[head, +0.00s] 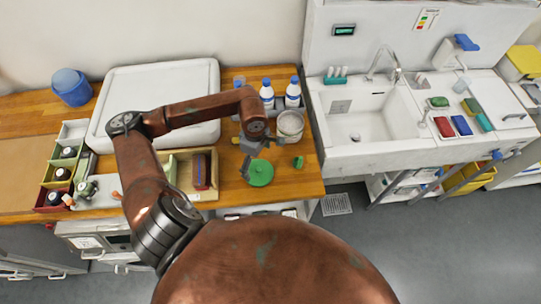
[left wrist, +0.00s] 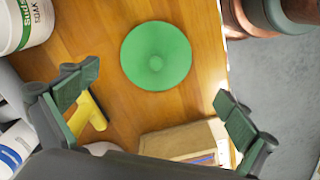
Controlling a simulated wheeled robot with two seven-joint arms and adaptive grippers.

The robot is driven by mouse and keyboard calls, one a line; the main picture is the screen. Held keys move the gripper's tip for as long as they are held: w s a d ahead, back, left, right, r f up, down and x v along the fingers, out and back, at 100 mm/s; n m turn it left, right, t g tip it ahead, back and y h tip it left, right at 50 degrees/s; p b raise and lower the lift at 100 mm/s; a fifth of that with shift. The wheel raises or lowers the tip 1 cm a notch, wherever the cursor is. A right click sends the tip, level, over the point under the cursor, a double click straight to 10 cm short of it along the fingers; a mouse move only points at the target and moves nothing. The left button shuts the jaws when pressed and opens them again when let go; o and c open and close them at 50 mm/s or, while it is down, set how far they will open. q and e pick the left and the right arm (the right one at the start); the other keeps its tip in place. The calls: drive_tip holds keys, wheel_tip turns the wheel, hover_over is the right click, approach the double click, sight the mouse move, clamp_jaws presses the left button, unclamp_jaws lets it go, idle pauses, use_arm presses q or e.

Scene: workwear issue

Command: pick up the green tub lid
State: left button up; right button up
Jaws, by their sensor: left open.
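The green tub lid (head: 261,173) is a round disc with a small raised centre, lying flat on the wooden counter near its front edge. In the left wrist view the lid (left wrist: 156,56) lies whole and uncovered, ahead of the fingertips. My left gripper (head: 247,162) hangs just above and beside the lid in the head view. My right gripper is in neither view.
A white tub (head: 290,125) stands behind the lid, with blue-capped bottles (head: 267,93) beyond. A small green item (head: 299,162) lies to the right. A wooden box (head: 180,172) with a dark red block stands left. The sink (head: 365,118) is further right.

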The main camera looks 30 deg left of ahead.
sight(260, 171)
use_arm(q)
drive_tip(key=shift+w, duration=0.35)
drive_tip(key=shift+w+f, duration=0.1)
drive_tip(key=shift+f, duration=0.15)
wheel_tip(260, 171, down, 2)
drive_tip(key=shift+d+f+p, duration=0.1)
drive_tip(key=shift+f+p, duration=0.1)
drive_tip(key=shift+p, duration=0.15)
drive_tip(key=shift+d+f+p, duration=0.1)
drive_tip(key=shift+f+p, duration=0.45)
drive_tip(key=shift+f, duration=1.85)
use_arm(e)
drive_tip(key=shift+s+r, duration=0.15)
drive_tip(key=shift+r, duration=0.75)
use_arm(q)
drive_tip(key=shift+c, duration=0.4)
drive_tip(key=shift+s, duration=0.25)
drive_tip(key=c, duration=1.3)
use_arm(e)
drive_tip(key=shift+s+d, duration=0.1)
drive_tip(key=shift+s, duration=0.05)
